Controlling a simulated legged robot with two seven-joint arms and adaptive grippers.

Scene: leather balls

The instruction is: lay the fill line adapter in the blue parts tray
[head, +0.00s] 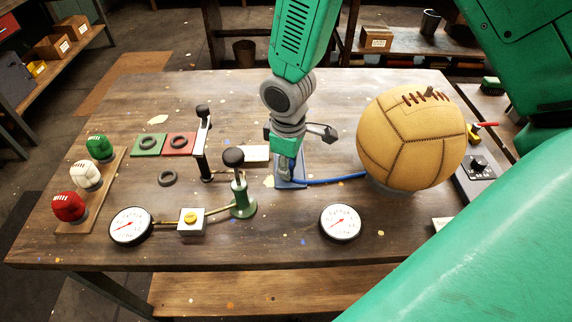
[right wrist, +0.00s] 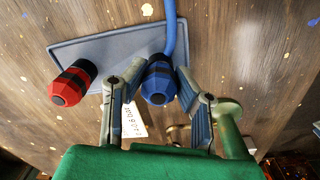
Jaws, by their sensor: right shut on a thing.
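My right gripper (head: 288,166) reaches down over the blue parts tray (head: 281,184) near the middle of the bench. In the right wrist view its fingers are shut on the fill line adapter (right wrist: 158,82), a blue and black fitting with a blue hose. The adapter is over the near edge of the tray (right wrist: 112,48); whether it touches the tray I cannot tell. A red and black fitting (right wrist: 72,83) is at the tray's left end. The gripper hides the adapter in the head view. My left gripper is not in view.
The blue hose (head: 338,180) runs right to a large tan leather ball (head: 412,138). A green-based hand pump (head: 241,195) and a black-handled post (head: 203,145) stand left of the tray. A round gauge (head: 340,222) lies in front. A white label (right wrist: 133,119) lies near the adapter.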

